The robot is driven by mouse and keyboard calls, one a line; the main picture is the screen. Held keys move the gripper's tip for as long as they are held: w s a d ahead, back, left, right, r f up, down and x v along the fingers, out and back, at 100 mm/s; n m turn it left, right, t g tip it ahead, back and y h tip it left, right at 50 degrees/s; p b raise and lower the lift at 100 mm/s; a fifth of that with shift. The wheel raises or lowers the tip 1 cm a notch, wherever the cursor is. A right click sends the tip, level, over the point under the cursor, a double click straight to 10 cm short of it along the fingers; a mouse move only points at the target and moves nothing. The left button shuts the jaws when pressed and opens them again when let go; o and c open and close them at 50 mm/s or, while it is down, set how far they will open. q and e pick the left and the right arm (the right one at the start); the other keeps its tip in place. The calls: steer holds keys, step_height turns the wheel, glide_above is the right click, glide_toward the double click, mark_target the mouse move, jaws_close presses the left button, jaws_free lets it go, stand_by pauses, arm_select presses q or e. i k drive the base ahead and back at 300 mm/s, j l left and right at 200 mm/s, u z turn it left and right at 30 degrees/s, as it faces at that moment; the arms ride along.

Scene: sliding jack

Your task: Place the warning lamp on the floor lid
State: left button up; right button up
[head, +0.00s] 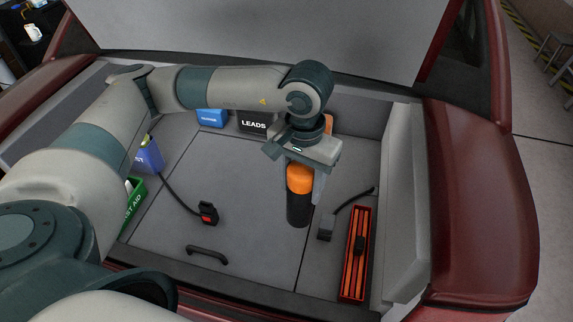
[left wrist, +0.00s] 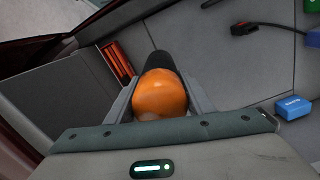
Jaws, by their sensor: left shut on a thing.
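The warning lamp (head: 298,207) has an orange dome and a black cylindrical body. My left gripper (head: 303,180) is shut on it, with one finger on each side, and holds it roughly upright. In the left wrist view the orange dome (left wrist: 160,95) sits between the fingers (left wrist: 158,100), and the black base points away. The floor lid (head: 225,210) is the grey panel in the trunk floor with a black handle (head: 207,253) near its front edge. The lamp shows over the lid's right side, close to the seam. I cannot tell whether its base touches the floor.
A black-and-red connector (head: 208,213) on a cable lies on the lid. Blue case (head: 211,117), LEADS box (head: 254,121) and green first-aid box (head: 133,205) stand along the sides.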

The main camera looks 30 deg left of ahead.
mark_target(195, 212)
steer(key=k+j, duration=0.15)
steer(key=j, duration=0.25)
steer(key=k+j, duration=0.1)
steer(key=j, duration=0.3)
steer(key=k+j+u, duration=0.1)
steer(key=j, duration=0.3)
steer(key=k+j, duration=0.15)
steer(key=j, duration=0.25)
steer(key=k+j, duration=0.15)
steer(key=j, duration=0.25)
